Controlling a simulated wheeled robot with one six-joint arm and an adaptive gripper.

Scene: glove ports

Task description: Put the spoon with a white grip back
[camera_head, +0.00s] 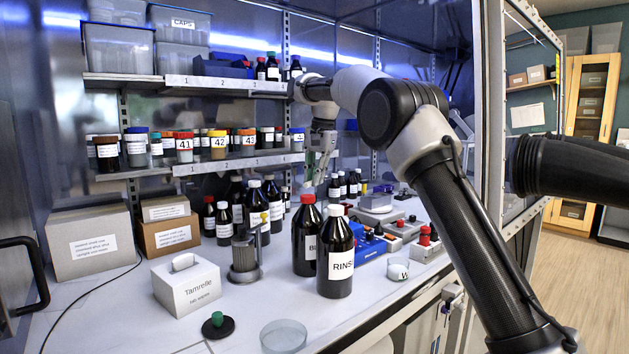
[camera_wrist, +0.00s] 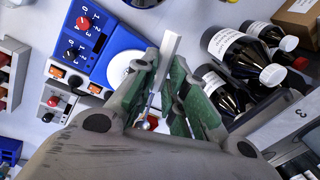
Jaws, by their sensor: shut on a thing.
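My gripper (camera_wrist: 168,75) has green-padded fingers closed on a pale, straight bar, which looks like the white grip of the spoon (camera_wrist: 171,48). The grip sticks out beyond the fingertips in the wrist view. A thin shiny part shows between the fingers nearer the palm; the spoon's bowl cannot be made out clearly. In the head view my gripper (camera_head: 318,165) hangs in the air above the back of the bench, in front of the shelves, and the spoon is too small to tell there.
Dark bottles (camera_head: 336,255) stand mid-bench, beside a grey metal holder (camera_head: 243,262) and a tissue box (camera_head: 186,285). A blue device with a white disc (camera_wrist: 122,68) and several bottles (camera_wrist: 240,55) lie below my gripper. Shelves (camera_head: 230,163) hold labelled jars.

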